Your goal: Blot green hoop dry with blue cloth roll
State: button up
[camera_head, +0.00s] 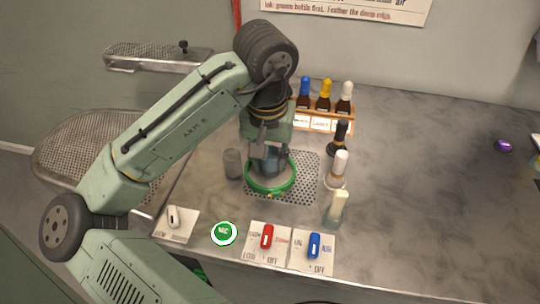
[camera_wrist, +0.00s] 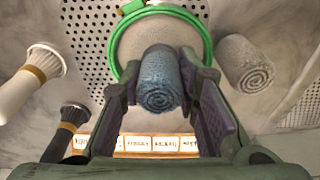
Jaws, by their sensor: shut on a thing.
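The green hoop (camera_head: 270,193) lies around a round pale surface on the perforated plate, and it also shows in the wrist view (camera_wrist: 121,44). The blue cloth roll (camera_wrist: 160,80) is upright between the two fingers of my gripper (camera_head: 267,165), which is shut on it. In the wrist view my gripper (camera_wrist: 162,95) holds the roll over the pale surface inside the hoop. I cannot tell whether the roll touches that surface or the hoop. In the head view my gripper hides part of the roll and the far side of the hoop.
A grey cloth roll (camera_head: 233,163) stands just left of the hoop. A black-handled brush (camera_head: 339,135) and pale-handled brushes (camera_head: 339,170) stand at right. A wooden rack (camera_head: 326,123) of bottles is behind. Switches and a green button (camera_head: 223,232) line the front edge. The right counter is mostly clear.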

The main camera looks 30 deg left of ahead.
jog(key=shift+f, duration=0.65)
dwell(1.9)
notch_tip(320, 180, up, 5)
jog(key=p, duration=0.3)
jog(key=shift+p, duration=0.4)
jog(key=shift+r, duration=1.1)
